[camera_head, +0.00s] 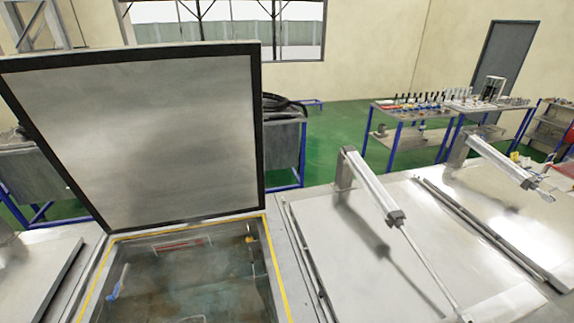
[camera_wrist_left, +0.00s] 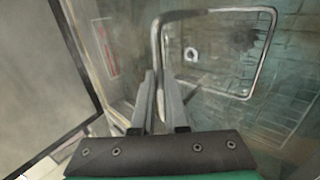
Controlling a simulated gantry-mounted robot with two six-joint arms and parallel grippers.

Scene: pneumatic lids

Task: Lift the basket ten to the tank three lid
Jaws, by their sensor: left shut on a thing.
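In the left wrist view my left gripper (camera_wrist_left: 160,98) is shut on the side bar of a metal wire handle (camera_wrist_left: 215,12), which appears to belong to the basket. The handle is a rounded rectangular loop over the tank. The basket's body cannot be told apart from the murky surface below. In the head view a tank (camera_head: 279,275) with a yellow-edged opening stands open, with dark liquid inside. Its large grey lid (camera_head: 150,125) is raised upright behind it. Neither gripper shows in the head view, and tank numbers are not readable.
A closed lid (camera_head: 375,265) with a pneumatic cylinder (camera_head: 370,183) lies to the right, and another cylinder (camera_head: 497,160) is farther right. A blue object (camera_head: 118,283) is at the tank's left inside. Tables with tools (camera_head: 410,107) stand at the back right.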

